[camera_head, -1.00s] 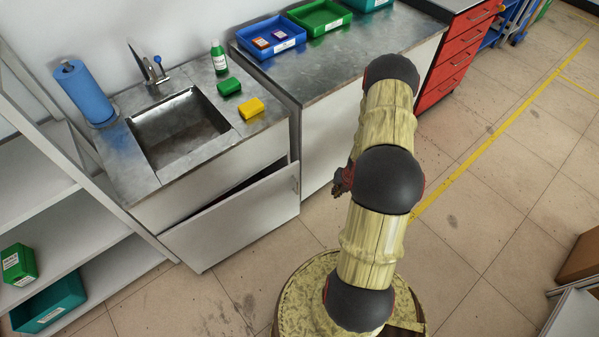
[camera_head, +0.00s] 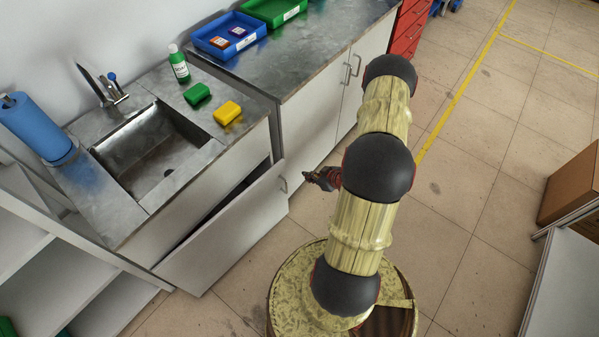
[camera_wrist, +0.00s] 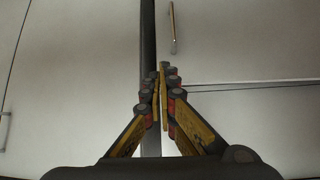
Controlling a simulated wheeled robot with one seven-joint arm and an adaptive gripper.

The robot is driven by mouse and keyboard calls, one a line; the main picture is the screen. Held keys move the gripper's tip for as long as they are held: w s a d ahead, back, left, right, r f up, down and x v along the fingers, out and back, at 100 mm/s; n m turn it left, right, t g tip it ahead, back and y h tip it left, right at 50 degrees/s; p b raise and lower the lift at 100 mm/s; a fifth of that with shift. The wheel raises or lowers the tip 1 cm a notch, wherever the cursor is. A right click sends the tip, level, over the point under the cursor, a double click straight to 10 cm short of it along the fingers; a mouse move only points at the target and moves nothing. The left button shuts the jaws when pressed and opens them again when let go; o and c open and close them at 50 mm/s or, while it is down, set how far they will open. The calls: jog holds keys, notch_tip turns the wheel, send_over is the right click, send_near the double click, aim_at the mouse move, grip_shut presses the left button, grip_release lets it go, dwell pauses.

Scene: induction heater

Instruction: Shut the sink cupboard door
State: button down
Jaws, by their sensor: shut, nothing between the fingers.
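The sink cupboard door (camera_head: 225,238) is a pale flat panel below the sink. It stands ajar, with a dark gap between its top edge and the cabinet. Its small handle (camera_head: 283,185) is near its right edge. My gripper (camera_head: 307,171) is just right of that edge, in front of the neighbouring bench cabinet, and looks apart from the door. In the wrist view my gripper (camera_wrist: 161,72) has its fingers shut together with nothing between them. Pale panels, a dark vertical strip and a metal handle (camera_wrist: 173,28) lie beyond it; I cannot tell which panel is the sink door.
The sink (camera_head: 150,155) has a tap, green bottle (camera_head: 179,67), green block (camera_head: 197,94) and yellow block (camera_head: 228,112) around it. The bench cabinet (camera_head: 312,115) adjoins on the right; a white shelf (camera_head: 60,275) stands left.

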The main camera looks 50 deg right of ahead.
jog(key=b, duration=0.3)
send_near(284, 168)
notch_tip(284, 168, down, 4)
jog(key=shift+w+d+r+b, duration=0.1)
jog(key=shift+w+r+b, duration=0.1)
jog(key=shift+w, duration=0.7)
jog(key=shift+w+d+r+b, duration=0.1)
jog(key=shift+w+b, duration=0.05)
jog(key=shift+w, duration=0.7)
jog(key=shift+w, duration=0.1)
